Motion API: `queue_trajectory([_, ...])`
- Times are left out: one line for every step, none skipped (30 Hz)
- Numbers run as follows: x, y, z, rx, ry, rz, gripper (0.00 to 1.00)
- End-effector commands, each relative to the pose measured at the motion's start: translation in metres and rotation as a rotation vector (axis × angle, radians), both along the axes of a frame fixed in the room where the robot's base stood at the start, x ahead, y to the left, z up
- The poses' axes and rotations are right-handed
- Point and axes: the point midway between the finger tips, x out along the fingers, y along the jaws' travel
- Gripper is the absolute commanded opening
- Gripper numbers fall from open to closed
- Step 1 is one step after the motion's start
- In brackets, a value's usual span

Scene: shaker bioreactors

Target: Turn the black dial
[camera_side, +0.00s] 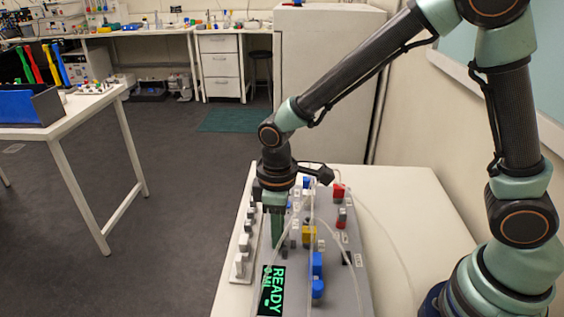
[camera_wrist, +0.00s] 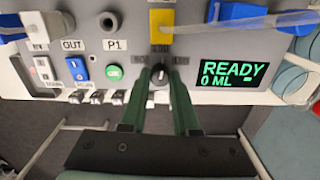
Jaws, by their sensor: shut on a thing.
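The black dial (camera_wrist: 158,76) shows in the wrist view on the grey panel (camera_wrist: 212,42), below a yellow part and left of the display. It has a pale pointer mark on it. My gripper (camera_wrist: 159,74) points at the panel, with its two green fingers on either side of the dial and shut on it. In the side view my gripper (camera_side: 278,235) reaches down onto the panel, and the dial is hidden there. The display (camera_wrist: 232,73) reads READY and 0 ML in green.
A green button (camera_wrist: 114,72) and a blue switch (camera_wrist: 77,68) sit left of the dial. The yellow part (camera_wrist: 161,26) with a clear tube is close above it. Blue parts (camera_side: 317,290) stand near the panel's front. The white table (camera_side: 420,215) is clear on the right.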

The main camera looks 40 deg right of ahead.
Motion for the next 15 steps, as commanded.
queue_trajectory([0.0002,0.0005,0.0006,0.001,-0.001,-0.038,0.00])
queue_trajectory([0.0003,0.0004,0.0006,0.001,-0.001,-0.065,0.00])
queue_trajectory([0.0003,0.0004,0.0007,0.001,-0.001,-0.102,0.00])
queue_trajectory([0.0002,0.0005,0.0007,0.001,-0.001,-0.130,0.00])
queue_trajectory([0.0004,0.0005,0.0007,0.001,-0.001,-0.158,0.00])
queue_trajectory([0.0004,0.0005,0.0007,0.001,-0.001,-0.197,0.00])
queue_trajectory([0.0004,0.0005,0.0007,0.001,-0.001,-0.226,0.00])
queue_trajectory([0.0004,0.0005,0.0007,0.001,-0.001,-0.254,0.00])
queue_trajectory([0.0004,0.0005,0.0008,0.001,-0.001,-0.292,0.00])
queue_trajectory([0.0005,0.0005,0.0008,0.000,-0.001,-0.321,0.00])
queue_trajectory([0.0005,0.0005,0.0008,0.000,-0.001,-0.349,0.00])
queue_trajectory([0.0005,0.0005,0.0008,0.000,-0.001,-0.387,0.00])
queue_trajectory([0.0005,0.0005,0.0008,0.001,-0.002,-0.414,0.00])
queue_trajectory([0.0005,0.0005,0.0008,0.001,-0.002,-0.442,0.00])
queue_trajectory([0.0005,0.0005,0.0009,0.001,-0.002,-0.478,0.00])
